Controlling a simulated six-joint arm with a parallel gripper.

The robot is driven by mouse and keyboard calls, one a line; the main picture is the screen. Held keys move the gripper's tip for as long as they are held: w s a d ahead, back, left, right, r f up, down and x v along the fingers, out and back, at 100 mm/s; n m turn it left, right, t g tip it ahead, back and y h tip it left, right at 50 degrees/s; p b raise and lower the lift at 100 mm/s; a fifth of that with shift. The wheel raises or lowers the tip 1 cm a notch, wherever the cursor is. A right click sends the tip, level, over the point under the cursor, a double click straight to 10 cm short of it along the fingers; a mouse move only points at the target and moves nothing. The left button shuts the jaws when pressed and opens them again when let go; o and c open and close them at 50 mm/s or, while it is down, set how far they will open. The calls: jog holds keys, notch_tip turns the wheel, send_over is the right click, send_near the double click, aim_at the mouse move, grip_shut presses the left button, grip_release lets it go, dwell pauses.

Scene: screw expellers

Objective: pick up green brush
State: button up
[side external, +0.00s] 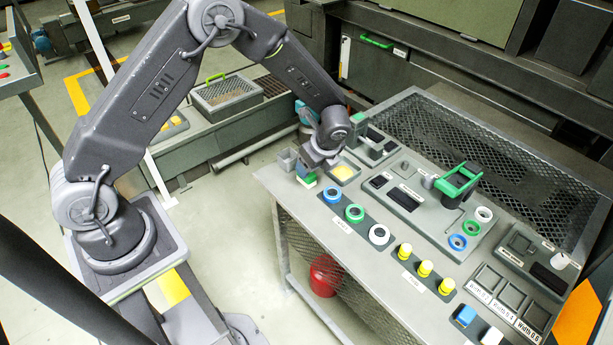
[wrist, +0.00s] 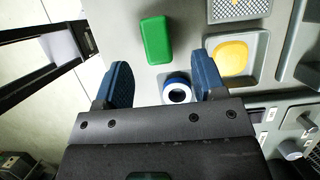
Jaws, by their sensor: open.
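The green brush (wrist: 156,40) lies on the grey worktop, its plain green top facing the wrist camera. In the side external view it shows as a small green and white block (side external: 308,182) near the worktop's left corner, partly covered by my gripper (side external: 307,172). In the wrist view my gripper (wrist: 162,80) is open and empty between its blue fingers. The brush is just ahead of the fingertips, roughly in line with the gap. The exact height of the fingers above it is hard to tell.
A tray with a yellow sponge (wrist: 230,57) is right of the brush. A green-handled part (side external: 460,180) stands further right.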

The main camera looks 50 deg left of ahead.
jog(key=shift+x, duration=2.7)
jog(key=shift+s, duration=0.15)
jog(key=shift+c, duration=0.4)
jog(key=c, duration=0.9)
